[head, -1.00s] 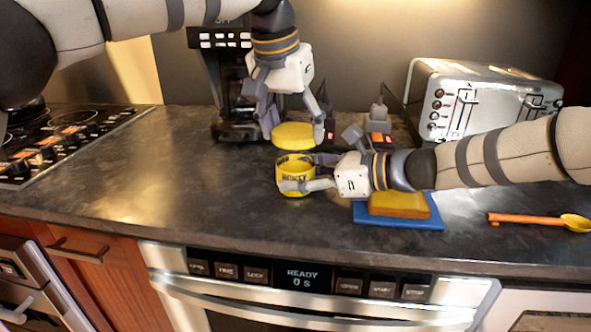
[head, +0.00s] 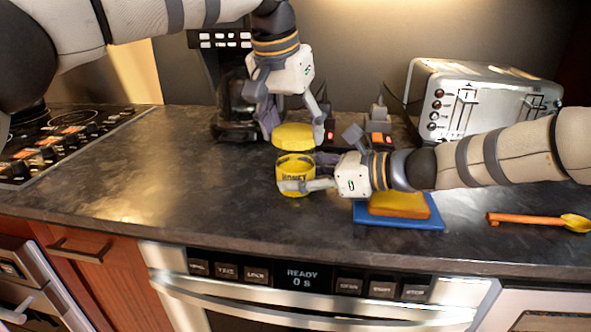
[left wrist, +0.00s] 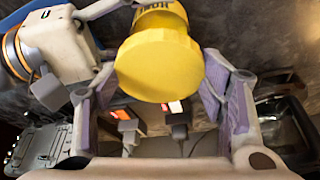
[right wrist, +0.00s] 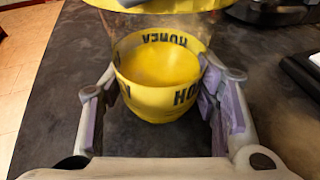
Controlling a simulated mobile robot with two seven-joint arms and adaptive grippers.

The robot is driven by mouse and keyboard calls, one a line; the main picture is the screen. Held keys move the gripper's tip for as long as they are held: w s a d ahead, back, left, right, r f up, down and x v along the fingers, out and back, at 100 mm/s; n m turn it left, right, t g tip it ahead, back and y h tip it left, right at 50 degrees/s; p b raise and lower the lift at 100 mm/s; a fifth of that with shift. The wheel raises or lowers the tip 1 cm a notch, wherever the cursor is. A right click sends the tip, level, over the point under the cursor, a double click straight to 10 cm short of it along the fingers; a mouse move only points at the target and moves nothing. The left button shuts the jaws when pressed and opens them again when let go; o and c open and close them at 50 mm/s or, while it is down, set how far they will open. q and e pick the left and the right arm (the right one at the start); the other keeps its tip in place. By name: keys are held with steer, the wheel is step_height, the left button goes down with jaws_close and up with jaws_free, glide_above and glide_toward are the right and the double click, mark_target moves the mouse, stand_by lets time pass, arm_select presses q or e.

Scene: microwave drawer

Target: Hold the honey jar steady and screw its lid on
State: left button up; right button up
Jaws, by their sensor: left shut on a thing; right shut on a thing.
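The yellow honey jar (head: 296,181) stands upright on the dark counter, its open top facing up. My right gripper (head: 300,183) is shut on the jar from the right; its fingers press both sides in the right wrist view, where the jar (right wrist: 158,98) shows its lettering. The round yellow lid (head: 293,136) is held level just above the jar, with a small gap between them. My left gripper (head: 295,132) points down and is shut on the lid, which also shows in the left wrist view (left wrist: 160,68).
A silver toaster (head: 480,100) stands behind right, a black coffee machine (head: 235,110) behind the jar. An orange-handled spoon (head: 535,219) lies far right. The counter left of the jar is clear.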

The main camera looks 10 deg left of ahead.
arm_select(q)
steer(key=shift+f, duration=0.6)
stand_by(1.7)
arm_select(e)
steer(key=shift+c, duration=0.4)
steer(key=c, duration=0.5)
arm_select(q)
steer(key=o, duration=0.4)
steer(key=shift+c, duration=0.2)
arm_select(e)
steer(key=shift+c, duration=1.3)
arm_select(q)
steer(key=o, duration=0.4)
steer(key=c, duration=1.2)
steer(key=o, duration=1.1)
